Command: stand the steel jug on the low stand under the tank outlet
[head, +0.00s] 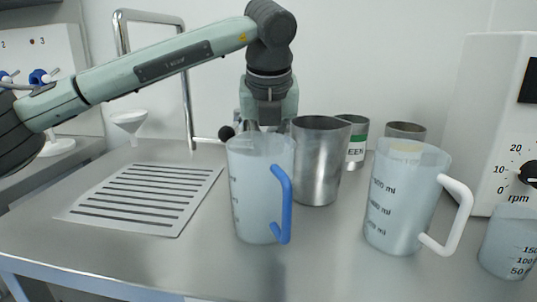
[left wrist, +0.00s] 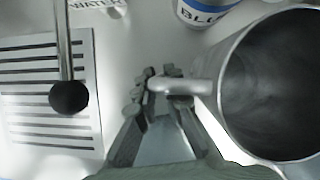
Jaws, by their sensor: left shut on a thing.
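The steel jug (head: 318,165) is an open metal cylinder standing upright behind the plastic jugs in the head view. In the left wrist view its round mouth (left wrist: 275,85) fills the right side, with its handle (left wrist: 182,87) pointing left. My left gripper (left wrist: 165,95) is shut on that handle. In the head view the fingertips are hidden behind the blue-handled jug. A white panel (head: 45,50) numbered 2 and 3 with blue-topped fittings (head: 40,77) is at far left. I cannot tell which thing is the low stand. My right gripper is out of view.
A blue-handled plastic jug (head: 258,205) and white-handled jug (head: 405,200) stand in front. Labelled cans (head: 355,145) are behind. A slotted plate (head: 145,198) lies left, near a black ball knob (head: 226,132) on a rod. A white funnel (head: 128,118) is at back left.

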